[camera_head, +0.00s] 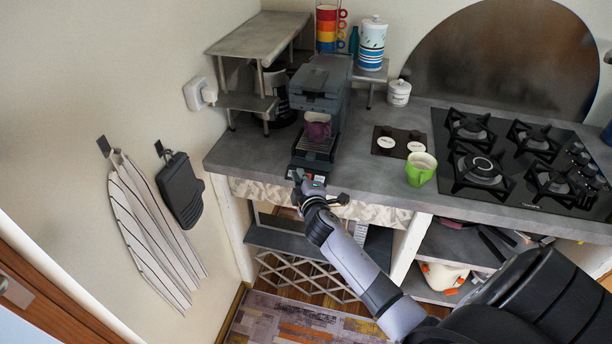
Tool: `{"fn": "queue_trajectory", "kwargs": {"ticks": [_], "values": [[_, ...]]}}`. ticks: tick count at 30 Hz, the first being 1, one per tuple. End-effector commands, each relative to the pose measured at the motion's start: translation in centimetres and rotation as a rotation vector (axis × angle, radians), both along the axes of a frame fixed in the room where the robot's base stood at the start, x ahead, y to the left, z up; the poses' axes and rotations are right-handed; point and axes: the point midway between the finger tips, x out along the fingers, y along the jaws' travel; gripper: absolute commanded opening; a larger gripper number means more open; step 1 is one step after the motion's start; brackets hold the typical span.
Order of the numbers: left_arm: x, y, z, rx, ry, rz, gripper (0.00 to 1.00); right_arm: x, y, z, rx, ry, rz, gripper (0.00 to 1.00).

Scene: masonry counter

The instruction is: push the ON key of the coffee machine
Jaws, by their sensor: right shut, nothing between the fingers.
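The dark grey coffee machine (322,82) stands on the counter, close to the left wall shelf. A purple cup (317,127) stands on its drip tray. The low front of the machine (317,177) faces me at the counter edge and shows small light and red marks. The ON key is too small to make out. My right gripper (299,179) is shut and empty, with its fingertips at the left part of that low front. I cannot tell whether they touch it. My left gripper is not in view.
A green cup (420,169) stands right of the machine, near a dark tray (387,142) with two white round pieces. A black gas hob (520,165) fills the right of the counter. A grey shelf (262,37) stands at the left.

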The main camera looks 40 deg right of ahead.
Motion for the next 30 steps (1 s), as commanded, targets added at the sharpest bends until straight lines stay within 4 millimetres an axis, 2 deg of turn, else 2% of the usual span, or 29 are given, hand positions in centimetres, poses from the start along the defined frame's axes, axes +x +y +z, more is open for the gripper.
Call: {"fn": "queue_trajectory", "kwargs": {"ticks": [4,19,30], "values": [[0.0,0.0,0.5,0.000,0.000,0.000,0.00,-0.2,0.2,0.4,0.001,0.001,0.000,0.00],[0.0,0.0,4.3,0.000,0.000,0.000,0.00,-2.1,2.6,4.3,0.003,0.001,0.000,0.00],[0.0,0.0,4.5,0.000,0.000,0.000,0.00,-2.5,3.0,4.6,0.000,0.001,0.000,0.00]]}}
